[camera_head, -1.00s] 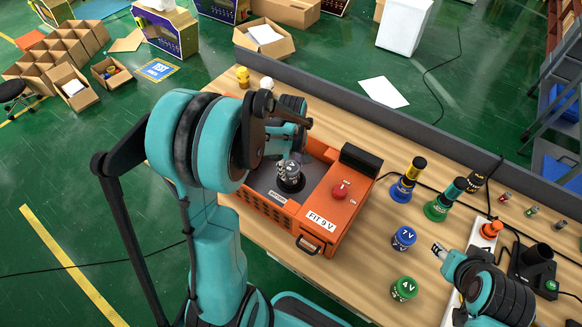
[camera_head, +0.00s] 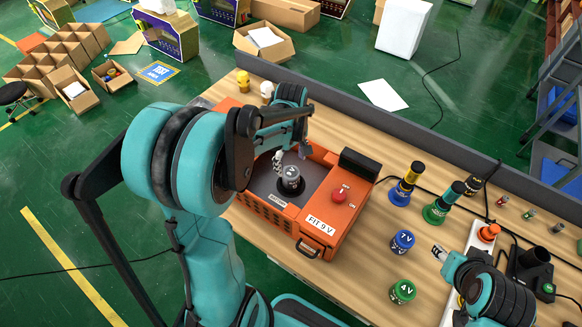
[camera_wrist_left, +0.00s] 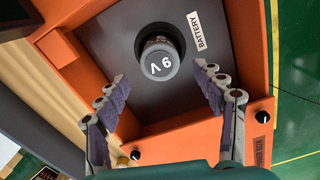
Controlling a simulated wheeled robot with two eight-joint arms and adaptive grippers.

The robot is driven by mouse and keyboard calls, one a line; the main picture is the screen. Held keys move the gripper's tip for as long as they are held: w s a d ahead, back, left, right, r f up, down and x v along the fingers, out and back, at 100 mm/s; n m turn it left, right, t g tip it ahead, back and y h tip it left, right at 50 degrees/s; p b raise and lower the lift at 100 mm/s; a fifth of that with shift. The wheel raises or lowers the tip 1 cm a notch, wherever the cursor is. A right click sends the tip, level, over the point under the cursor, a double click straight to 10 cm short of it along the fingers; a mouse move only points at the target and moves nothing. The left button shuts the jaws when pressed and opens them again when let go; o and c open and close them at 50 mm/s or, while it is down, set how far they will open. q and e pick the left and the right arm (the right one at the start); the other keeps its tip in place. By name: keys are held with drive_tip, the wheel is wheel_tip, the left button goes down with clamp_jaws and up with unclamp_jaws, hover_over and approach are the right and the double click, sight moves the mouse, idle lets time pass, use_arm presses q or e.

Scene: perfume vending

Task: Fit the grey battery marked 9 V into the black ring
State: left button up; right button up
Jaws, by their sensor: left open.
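The grey battery (camera_head: 291,176) marked 9 V stands upright, its lower end in the black ring (camera_head: 301,187) on the grey floor of the orange box (camera_head: 325,220) labelled FIT 9 V. In the left wrist view the battery (camera_wrist_left: 158,66) shows its marked top, with the dark ring (camera_wrist_left: 154,29) around its base. How deep it sits is hidden. My left gripper (camera_head: 291,153) is open beside the battery, apart from it; its spread fingers also show in the left wrist view (camera_wrist_left: 160,78). My right gripper (camera_head: 438,250) is at the right, away from the box; its fingers are too small to judge.
A red button (camera_head: 339,195) is on the box. Blue 7 V (camera_head: 402,241) and green 4 V (camera_head: 403,291) batteries stand right of it. A grey wall (camera_head: 420,141) edges the table's back.

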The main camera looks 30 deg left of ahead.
sight(291, 172)
use_arm(q)
wheel_tip(291, 172, up, 7)
drive_tip(key=p, duration=0.1)
drive_tip(key=s+d+r+m+t, duration=0.3)
drive_tip(key=s+d+m+t, duration=0.4)
drive_tip(key=s+d+m, duration=0.3)
drive_tip(key=s+m, duration=0.1)
drive_tip(key=m, duration=0.3)
drive_tip(key=shift+d+r+m, duration=0.3)
drive_tip(key=shift+r, duration=0.05)
drive_tip(key=shift+f, duration=0.1)
